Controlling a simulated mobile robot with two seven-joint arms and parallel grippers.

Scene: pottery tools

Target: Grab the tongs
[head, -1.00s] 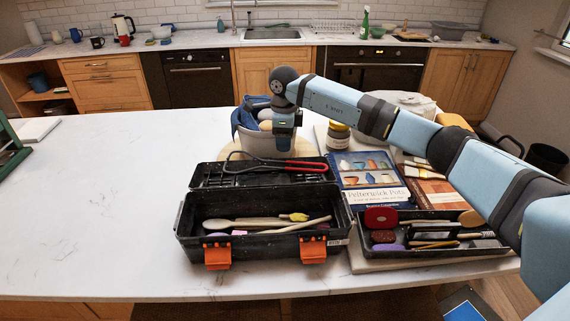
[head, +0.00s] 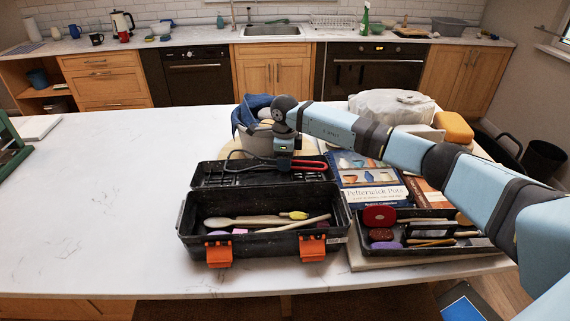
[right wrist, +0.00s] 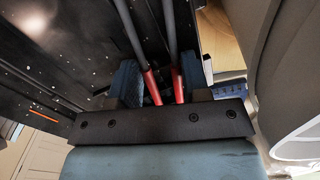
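The tongs (head: 312,165), with dark arms and red handles, lie across the raised black lid section of the toolbox (head: 250,243). My right gripper (head: 284,163) reaches down over the tongs near the start of the red handles. In the right wrist view, the two tong arms (right wrist: 152,84) run between the spread fingers of my right gripper (right wrist: 158,82). The fingers look open, with a gap at the left one; whether the right finger touches a handle I cannot tell. My left gripper is not in view.
The toolbox holds wooden tools and a sponge-like yellow piece. A grey pot (head: 258,140) with a blue cloth stands behind it. Books (head: 368,180) and a black tool tray (head: 432,241) lie to the right.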

